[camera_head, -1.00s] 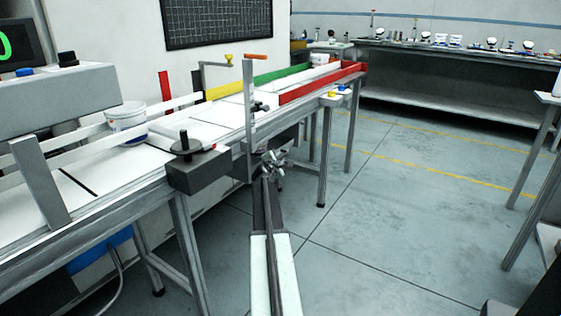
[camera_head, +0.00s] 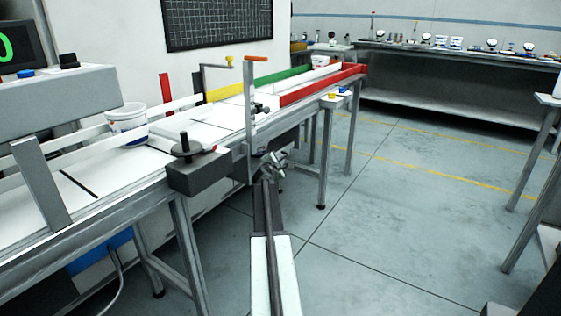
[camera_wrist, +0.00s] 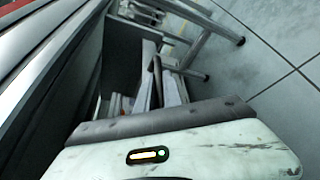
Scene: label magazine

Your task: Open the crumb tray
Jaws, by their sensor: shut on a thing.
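The crumb tray appears as a dark grey box (camera_wrist: 120,55) under the edge of the conveyor bench in the wrist view. My gripper (camera_head: 272,163) is below the bench edge in the head view, just right of an upright metal post. In the wrist view my gripper's fingers (camera_wrist: 158,92) are close around a thin dark bar (camera_wrist: 157,70), which looks like the tray's handle. The bar sits at the tray's right side. The tray's inside is not visible, and the contact is small and partly hidden by my wrist.
The conveyor bench (camera_head: 100,195) runs along the left, with a white tub (camera_head: 127,125) and a dark block with a knob (camera_head: 198,172) on it. Bench legs (camera_head: 327,150) stand behind my gripper. The floor (camera_head: 400,220) to the right is clear.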

